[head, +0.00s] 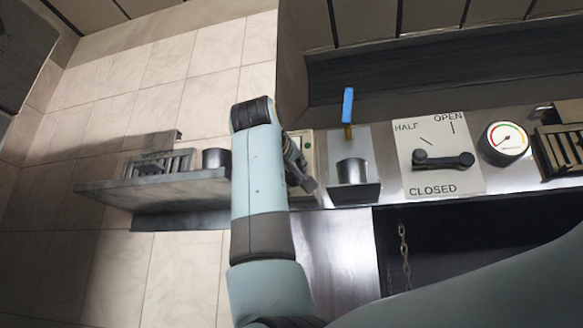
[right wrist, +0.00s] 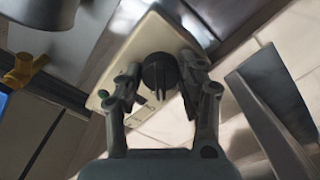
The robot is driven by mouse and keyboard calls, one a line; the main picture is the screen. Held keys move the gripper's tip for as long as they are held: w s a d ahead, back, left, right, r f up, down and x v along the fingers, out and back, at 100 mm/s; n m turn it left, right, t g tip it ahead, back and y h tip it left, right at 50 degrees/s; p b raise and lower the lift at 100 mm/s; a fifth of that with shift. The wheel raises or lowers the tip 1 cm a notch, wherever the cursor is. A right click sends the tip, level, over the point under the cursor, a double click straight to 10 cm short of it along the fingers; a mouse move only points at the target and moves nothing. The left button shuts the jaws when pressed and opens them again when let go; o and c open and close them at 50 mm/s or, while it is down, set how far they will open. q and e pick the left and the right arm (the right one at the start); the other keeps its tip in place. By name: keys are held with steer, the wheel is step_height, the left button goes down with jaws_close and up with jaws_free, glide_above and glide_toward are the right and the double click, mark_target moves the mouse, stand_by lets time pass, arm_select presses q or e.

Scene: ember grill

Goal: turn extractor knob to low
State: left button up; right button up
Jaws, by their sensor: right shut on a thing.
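The extractor knob (right wrist: 158,72) is a dark round knob on a cream panel (right wrist: 122,62) in the right wrist view. My right gripper (right wrist: 161,68) has one finger on each side of the knob and is shut on it. In the head view my right gripper (head: 301,178) is at the wall, over the cream panel (head: 308,143), and hides the knob there. The panel's markings are mostly covered or too small to read, so I cannot tell the knob's setting. My left gripper is not in view.
Right of the panel are a metal cup (head: 352,171) on a bracket, a blue-handled lever (head: 347,105), a damper plate (head: 415,180) marked HALF, OPEN and CLOSED, and a round gauge (head: 507,138). A shelf (head: 115,189) with a rack stands left. A chain (head: 404,245) hangs below.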

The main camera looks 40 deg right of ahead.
steer(key=n+p, duration=0.3)
steer(key=n, duration=0.2)
steer(key=shift+r+n+p, duration=0.2)
steer(key=shift+n+p, duration=0.1)
steer(key=shift+p, duration=0.05)
steer(key=n+p, duration=0.2)
steer(key=shift+n, duration=0.3)
steer(key=shift+f+n+p, duration=0.15)
steer(key=shift+n+p, duration=0.4)
steer(key=shift+n, duration=0.15)
steer(key=shift+f, duration=0.1)
steer(key=o, duration=1.2)
steer(key=shift+c, duration=0.2)
